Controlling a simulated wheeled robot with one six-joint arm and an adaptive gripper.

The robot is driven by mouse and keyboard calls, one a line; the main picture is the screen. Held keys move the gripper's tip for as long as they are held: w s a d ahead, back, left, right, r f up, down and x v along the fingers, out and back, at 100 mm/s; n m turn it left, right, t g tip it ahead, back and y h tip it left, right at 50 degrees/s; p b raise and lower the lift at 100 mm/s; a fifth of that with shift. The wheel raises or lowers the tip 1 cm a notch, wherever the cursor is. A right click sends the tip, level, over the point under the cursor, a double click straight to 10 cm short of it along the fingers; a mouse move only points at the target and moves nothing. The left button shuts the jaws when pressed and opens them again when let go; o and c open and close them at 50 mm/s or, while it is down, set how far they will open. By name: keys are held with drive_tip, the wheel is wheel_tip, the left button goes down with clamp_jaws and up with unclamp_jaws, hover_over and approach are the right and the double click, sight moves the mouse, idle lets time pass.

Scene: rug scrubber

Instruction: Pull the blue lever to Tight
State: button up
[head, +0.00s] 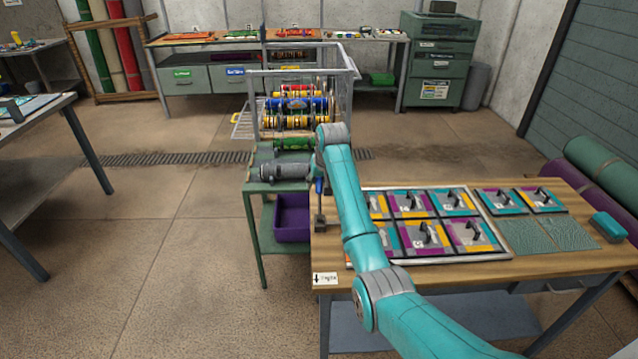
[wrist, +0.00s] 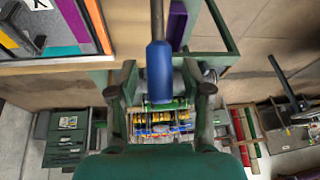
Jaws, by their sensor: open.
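The blue lever (head: 319,187) stands near the left edge of the wooden table, its blue grip on top of a grey rod. A label with a down arrow, apparently reading Tight (head: 325,278), is on the table's front left corner. In the wrist view the blue grip (wrist: 159,72) lies between the two spread fingers of my gripper (wrist: 160,88), with a visible gap on each side. My gripper is open and holds nothing. In the head view my teal arm reaches up beside the lever, and I cannot make out the gripper there.
Framed patterned tiles (head: 410,206) with handles cover the wooden table (head: 460,275) right of the lever. Behind the lever, a green stand (head: 255,187) carries a grey motor (head: 285,171) and brush rollers (head: 297,113) in a wire cage. A purple bin (head: 291,222) sits below.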

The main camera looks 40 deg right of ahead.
clamp_jaws()
drive_tip(key=shift+s+a, duration=0.1)
drive_tip(key=shift+s+a+r+t+h, duration=0.25)
drive_tip(key=shift+s+a+t+h, duration=0.1)
drive_tip(key=shift+s+t, duration=0.15)
drive_tip(key=shift+s+a+r+t+h, duration=0.25)
drive_tip(key=shift+s+t+h, duration=0.1)
drive_tip(key=shift+t, duration=0.25)
drive_tip(key=s+a+n+t+h, duration=0.1)
drive_tip(key=s+a+t+h, duration=0.4)
drive_tip(key=s+t, duration=0.3)
drive_tip(key=shift+s+a+f+t, duration=0.35)
drive_tip(key=shift+a+f+t, duration=0.05)
drive_tip(key=shift+t, duration=0.5)
drive_tip(key=shift+s+f+h, duration=0.1)
drive_tip(key=shift+h, duration=0.2)
